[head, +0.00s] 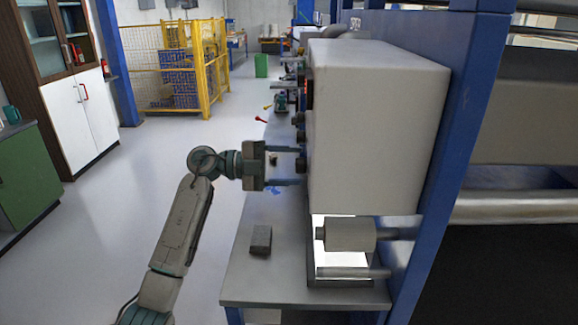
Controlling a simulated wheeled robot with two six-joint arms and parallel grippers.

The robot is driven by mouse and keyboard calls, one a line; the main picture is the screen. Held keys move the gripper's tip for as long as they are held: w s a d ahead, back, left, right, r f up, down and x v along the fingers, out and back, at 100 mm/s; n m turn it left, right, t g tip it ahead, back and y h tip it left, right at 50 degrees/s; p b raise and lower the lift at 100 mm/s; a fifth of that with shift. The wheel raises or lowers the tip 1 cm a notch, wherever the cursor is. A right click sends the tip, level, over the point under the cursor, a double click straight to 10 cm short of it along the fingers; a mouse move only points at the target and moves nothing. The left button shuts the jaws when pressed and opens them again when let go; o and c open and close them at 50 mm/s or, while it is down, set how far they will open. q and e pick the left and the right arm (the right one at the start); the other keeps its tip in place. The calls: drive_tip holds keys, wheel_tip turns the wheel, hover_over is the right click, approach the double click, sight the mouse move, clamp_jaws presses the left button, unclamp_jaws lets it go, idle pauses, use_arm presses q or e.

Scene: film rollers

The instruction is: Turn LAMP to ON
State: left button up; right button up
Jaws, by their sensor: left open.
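A grey control box (375,130) hangs on a blue frame, with dark knobs (299,119) along its left face, which I see nearly edge-on. No label is legible, so I cannot tell which knob is LAMP or how it is set. My left gripper (287,166) is open, its two fingers pointing right at the box's left face. A dark knob (301,165) lies between the fingertips in the picture; I cannot tell whether they touch it. My right gripper is out of view.
A grey table (285,290) runs below the box, bearing a small grey block (261,240). A roller (350,234) sits under the box. A blue post (455,160) stands at the right. Yellow fencing (205,75) is far back. The floor at left is clear.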

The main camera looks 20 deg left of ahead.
use_arm(q)
drive_tip(key=b+v, duration=0.3)
drive_tip(key=v, duration=0.7)
drive_tip(key=shift+a+b, duration=0.3)
drive_tip(key=shift+a, duration=0.1)
drive_tip(key=shift+s, duration=0.1)
